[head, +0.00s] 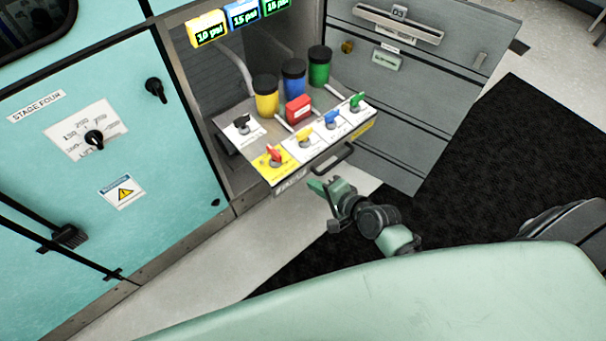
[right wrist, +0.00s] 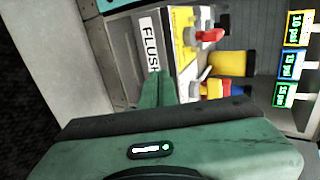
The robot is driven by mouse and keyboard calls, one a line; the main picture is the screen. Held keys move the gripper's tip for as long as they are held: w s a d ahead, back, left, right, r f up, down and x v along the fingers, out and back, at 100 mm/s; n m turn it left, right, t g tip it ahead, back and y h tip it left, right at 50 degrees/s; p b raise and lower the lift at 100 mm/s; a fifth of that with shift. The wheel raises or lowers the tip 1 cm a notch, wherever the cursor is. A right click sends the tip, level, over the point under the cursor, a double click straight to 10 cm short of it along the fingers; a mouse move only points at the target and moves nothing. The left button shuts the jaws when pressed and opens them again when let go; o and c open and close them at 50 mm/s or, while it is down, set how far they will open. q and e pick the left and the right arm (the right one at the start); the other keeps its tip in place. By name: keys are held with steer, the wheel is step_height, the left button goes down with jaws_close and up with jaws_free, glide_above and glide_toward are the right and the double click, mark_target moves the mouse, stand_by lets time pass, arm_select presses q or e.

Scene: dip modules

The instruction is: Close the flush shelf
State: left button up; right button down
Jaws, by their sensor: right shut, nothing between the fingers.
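The flush shelf (head: 317,153) is pulled out of its cabinet bay in the head view. Its front has a dark handle (head: 332,160) and a FLUSH label, which is clear in the right wrist view (right wrist: 150,44). Several coloured valves and three capped yellow, blue and green containers stand on the shelf. My right gripper (head: 317,187) is shut and empty, just in front of the shelf front, below the handle. In the right wrist view, its closed fingertips (right wrist: 158,76) overlap the shelf front beside the label. I cannot tell whether they touch it. My left gripper is out of view.
An open grey door (head: 400,95) stands right of the shelf. A teal cabinet panel (head: 110,150) with knobs lies to the left. Lit pressure displays (head: 207,29) are above the shelf. A black mat (head: 480,150) covers the floor at right.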

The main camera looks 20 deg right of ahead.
mark_target(296, 171)
steer(key=w, duration=0.1)
steer(key=w+a, duration=0.1)
steer(key=w, duration=0.2)
steer(key=shift+a+f, duration=0.15)
steer(key=shift+f, duration=0.15)
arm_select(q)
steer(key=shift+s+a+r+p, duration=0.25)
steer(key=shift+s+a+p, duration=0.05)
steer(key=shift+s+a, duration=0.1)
arm_select(e)
steer(key=shift+w+a, duration=0.25)
steer(key=shift+w, duration=0.25)
